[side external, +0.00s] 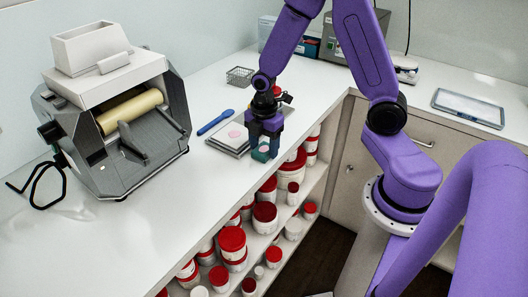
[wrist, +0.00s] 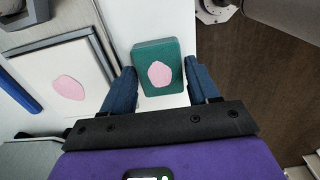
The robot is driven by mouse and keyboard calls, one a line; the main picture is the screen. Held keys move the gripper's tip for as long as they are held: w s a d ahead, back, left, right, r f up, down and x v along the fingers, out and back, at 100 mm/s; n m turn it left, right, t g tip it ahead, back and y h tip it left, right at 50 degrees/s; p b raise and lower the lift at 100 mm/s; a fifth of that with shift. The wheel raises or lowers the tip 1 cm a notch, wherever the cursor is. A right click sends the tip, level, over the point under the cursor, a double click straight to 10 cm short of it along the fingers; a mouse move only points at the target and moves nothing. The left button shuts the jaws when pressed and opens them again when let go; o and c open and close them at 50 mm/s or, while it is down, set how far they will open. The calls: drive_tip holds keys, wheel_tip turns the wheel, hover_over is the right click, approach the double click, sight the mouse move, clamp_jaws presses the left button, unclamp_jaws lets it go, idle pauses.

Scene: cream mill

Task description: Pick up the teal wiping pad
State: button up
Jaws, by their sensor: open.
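The teal wiping pad (wrist: 146,52) is a rounded block with a pink patch on its upper face. In the side view the teal wiping pad (side external: 260,157) is at the front edge of the white counter, partly hidden by the fingers. My gripper (side external: 264,149) points down over it, with its blue fingers apart. In the wrist view my gripper (wrist: 160,72) has one finger on each side of the pad's near part. A gap shows at the left finger; the right finger is very close to the pad, and I cannot tell whether it touches.
A flat slab (side external: 228,140) with a pink patch lies just left of the pad, with a blue spatula (side external: 215,122) beyond it. The grey mill (side external: 120,120) stands at left. Below the counter edge, shelves hold several red-lidded tubs (side external: 232,240). A wire basket (side external: 240,76) stands behind.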

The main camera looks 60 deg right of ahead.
sight(264, 149)
drive_tip(key=c, duration=0.7)
drive_tip(key=shift+o, duration=0.2)
drive_tip(key=shift+r, duration=0.15)
drive_tip(key=shift+r, duration=0.5)
wheel_tip(264, 149, up, 2)
drive_tip(key=shift+r, duration=0.1)
drive_tip(key=s+r, duration=0.9)
drive_tip(key=s, duration=0.5)
drive_tip(key=shift+a+r, duration=0.3)
drive_tip(key=shift+a, duration=0.15)
